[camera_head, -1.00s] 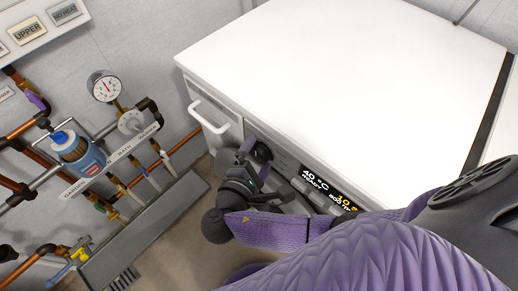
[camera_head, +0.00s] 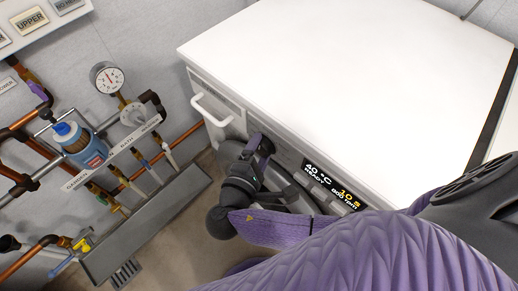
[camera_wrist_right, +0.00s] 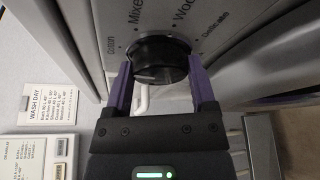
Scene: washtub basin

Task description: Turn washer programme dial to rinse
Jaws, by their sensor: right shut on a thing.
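The washer (camera_head: 340,70) is a white box with a control panel on its front. Its black programme dial (camera_wrist_right: 160,48) shows in the right wrist view, with the labels Cotton, Mixed, Wool and Delicate around its upper side. No rinse label is readable, and I cannot tell where the dial points. My right gripper (camera_wrist_right: 160,63) has its two purple fingers on either side of the dial, shut on it. In the head view my right gripper (camera_head: 262,148) is at the panel's left part and hides most of the dial. My left gripper is not in view.
A lit display (camera_head: 330,183) reads 40 °C and READY. A drawer with a white handle (camera_head: 210,110) is left of the dial. Pipes, a pressure gauge (camera_head: 107,79) and a blue-capped bottle (camera_head: 80,146) are along the left wall. A WASH DAY card (camera_wrist_right: 50,104) hangs there.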

